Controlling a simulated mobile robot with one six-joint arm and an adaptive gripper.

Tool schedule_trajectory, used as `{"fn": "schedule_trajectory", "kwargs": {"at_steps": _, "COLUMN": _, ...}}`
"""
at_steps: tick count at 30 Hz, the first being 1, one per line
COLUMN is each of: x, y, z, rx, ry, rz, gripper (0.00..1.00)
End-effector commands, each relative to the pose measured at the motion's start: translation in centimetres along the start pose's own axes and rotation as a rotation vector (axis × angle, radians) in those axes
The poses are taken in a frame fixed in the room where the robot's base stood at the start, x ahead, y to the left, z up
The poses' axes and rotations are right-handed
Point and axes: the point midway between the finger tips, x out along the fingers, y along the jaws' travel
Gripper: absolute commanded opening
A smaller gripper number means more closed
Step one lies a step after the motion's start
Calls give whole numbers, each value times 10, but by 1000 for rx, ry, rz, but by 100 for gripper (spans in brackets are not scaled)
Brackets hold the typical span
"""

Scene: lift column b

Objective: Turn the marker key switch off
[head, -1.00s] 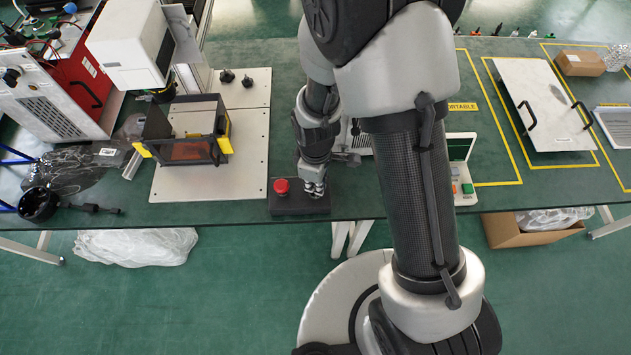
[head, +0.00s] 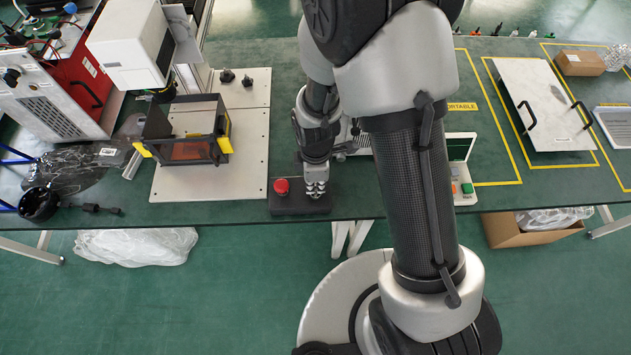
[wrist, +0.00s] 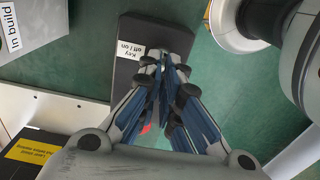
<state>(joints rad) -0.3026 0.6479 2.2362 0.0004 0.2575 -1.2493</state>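The key switch sits on a dark box (head: 290,208) at the table's front edge. In the wrist view the box (wrist: 130,80) carries a white label (wrist: 129,50) reading "Key off / on". My gripper (head: 317,190) points down over the right part of the box. In the wrist view its fingers (wrist: 165,66) come together just beside the label, with a small silvery piece of the key (wrist: 163,62) between the tips. The fingers hide most of the key, so its angle cannot be read.
A red button (head: 281,186) stands on the same box, left of my gripper. A black and yellow framed case (head: 187,135) on a pale plate is further left. A small panel with coloured buttons (head: 464,187) is to the right.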

Motion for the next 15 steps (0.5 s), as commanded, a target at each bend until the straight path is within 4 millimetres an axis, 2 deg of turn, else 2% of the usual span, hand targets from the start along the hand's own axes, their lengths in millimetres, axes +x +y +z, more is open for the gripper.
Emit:
{"fn": "schedule_trajectory", "kwargs": {"at_steps": 5, "x": 0, "y": 0, "z": 0, "rx": -2, "ry": 0, "rz": 1, "gripper": 0}}
{"fn": "schedule_trajectory", "kwargs": {"at_steps": 6, "x": 0, "y": 0, "z": 0, "rx": -2, "ry": 0, "rz": 1, "gripper": 6}}
{"fn": "schedule_trajectory", "kwargs": {"at_steps": 15, "x": 0, "y": 0, "z": 0, "rx": -1, "ry": 0, "rz": 0, "gripper": 25}}
